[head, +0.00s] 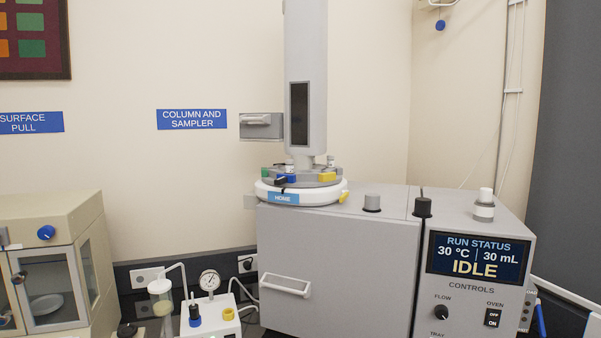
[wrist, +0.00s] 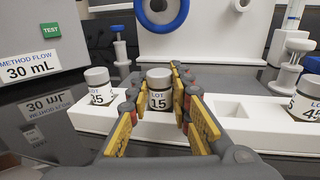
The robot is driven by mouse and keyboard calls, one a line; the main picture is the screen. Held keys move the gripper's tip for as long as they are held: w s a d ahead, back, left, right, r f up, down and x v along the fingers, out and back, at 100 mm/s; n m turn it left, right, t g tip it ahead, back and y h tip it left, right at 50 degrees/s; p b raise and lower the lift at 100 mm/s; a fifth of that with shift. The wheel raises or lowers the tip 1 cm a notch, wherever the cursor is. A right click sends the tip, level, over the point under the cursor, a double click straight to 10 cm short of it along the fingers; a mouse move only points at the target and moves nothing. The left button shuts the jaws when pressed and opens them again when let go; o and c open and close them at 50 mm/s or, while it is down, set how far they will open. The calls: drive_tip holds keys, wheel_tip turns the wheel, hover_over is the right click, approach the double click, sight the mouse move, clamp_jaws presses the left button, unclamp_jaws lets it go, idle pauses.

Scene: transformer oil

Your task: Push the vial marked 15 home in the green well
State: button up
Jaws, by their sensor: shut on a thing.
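The vial marked 15 (wrist: 160,98) is upright in the wrist view, with a grey cap and a white label reading LOT 15. My gripper (wrist: 157,108), with yellow-faced fingers on either side of the vial, is shut on it. The vial is over or in a white rack (wrist: 265,133); I cannot tell whether its base is seated or lifted. In the head view, a green marker (head: 265,172) shows at the left of the round grey carousel (head: 316,181) on the grey instrument. The green well's opening is not clearly visible. My gripper is not in the head view.
A vial marked 35 (wrist: 99,88) stands left of my gripper and one marked 45 (wrist: 307,98) at the right. An empty square hole (wrist: 231,109) shows in the rack. A tall grey tower (head: 306,80) rises behind the carousel. The display (head: 475,257) reads IDLE.

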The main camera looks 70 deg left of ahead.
clamp_jaws()
drive_tip(key=shift+r, duration=0.1)
drive_tip(key=shift+r+p, duration=1.25)
drive_tip(key=shift+r, duration=0.65)
drive_tip(key=w+d+r+m+h, duration=0.1)
drive_tip(key=d+m+h, duration=0.1)
drive_tip(key=d, duration=1.6)
drive_tip(key=w+d+r+m+h, duration=0.1)
drive_tip(key=d+h, duration=0.4)
drive_tip(key=d, duration=1.3)
drive_tip(key=shift+d+r+m+g, duration=0.3)
drive_tip(key=shift+d+m, duration=0.1)
drive_tip(key=shift+m, duration=0.5)
